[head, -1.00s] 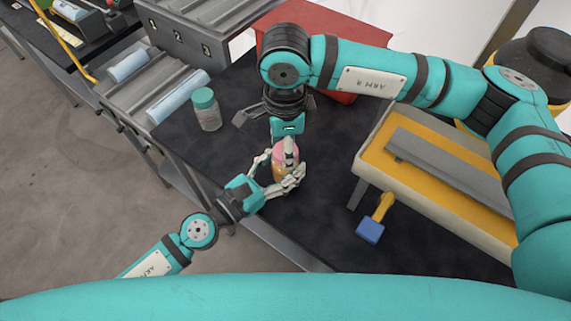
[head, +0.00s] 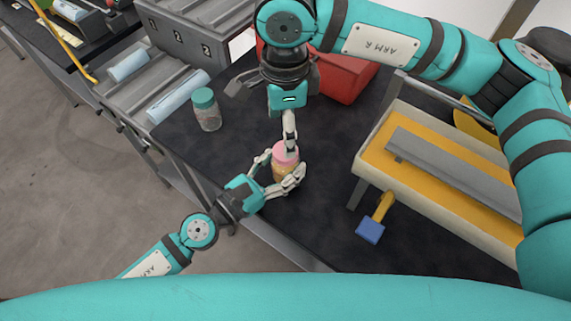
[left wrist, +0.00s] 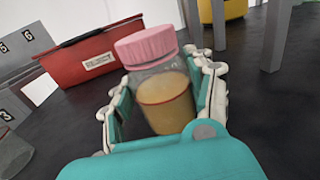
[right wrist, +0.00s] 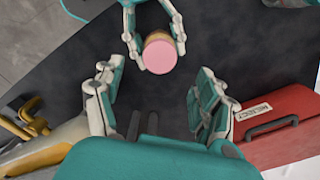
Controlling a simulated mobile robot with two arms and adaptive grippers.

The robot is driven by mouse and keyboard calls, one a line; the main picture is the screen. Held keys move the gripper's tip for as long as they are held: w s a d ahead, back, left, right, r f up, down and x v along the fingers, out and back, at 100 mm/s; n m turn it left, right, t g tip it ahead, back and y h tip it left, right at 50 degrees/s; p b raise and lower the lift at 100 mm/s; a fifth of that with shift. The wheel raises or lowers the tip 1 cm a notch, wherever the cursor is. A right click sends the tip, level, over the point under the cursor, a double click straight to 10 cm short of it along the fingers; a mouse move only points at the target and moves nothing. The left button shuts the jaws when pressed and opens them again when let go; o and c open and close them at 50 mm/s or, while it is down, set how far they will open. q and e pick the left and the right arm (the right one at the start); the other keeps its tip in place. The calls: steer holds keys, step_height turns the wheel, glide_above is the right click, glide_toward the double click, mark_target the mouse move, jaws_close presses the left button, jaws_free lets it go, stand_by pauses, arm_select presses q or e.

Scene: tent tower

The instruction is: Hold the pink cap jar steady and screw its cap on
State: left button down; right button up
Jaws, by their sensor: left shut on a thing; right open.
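The pink cap jar (head: 283,170) stands on the dark table, its clear body partly filled with something amber. Its pink cap (left wrist: 146,46) sits on top of the jar in the left wrist view; whether it is screwed tight I cannot tell. My left gripper (head: 279,180) is shut around the jar's body from the side. My right gripper (right wrist: 157,100) is open and empty above the jar, pointing down. In the right wrist view the pink cap (right wrist: 159,57) shows beyond the fingertips, apart from them. In the head view the right fingers partly overlap the cap.
A teal-lidded jar (head: 207,112) stands left on the table. A red toolbox (head: 350,80) is behind, and a yellow-topped bench (head: 440,180) with a blue-ended handle (head: 370,230) is at right. Dark table (head: 310,225) near the front is clear.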

step_height(320, 180, up, 6)
steer(key=shift+f, duration=0.15)
arm_select(q)
steer(key=shift+c, duration=1.9)
jaws_free()
steer(key=shift+s, duration=0.15)
steer(key=shift+s+a+r, duration=0.1)
steer(key=shift+s+a, duration=0.1)
steer(key=v, duration=1.1)
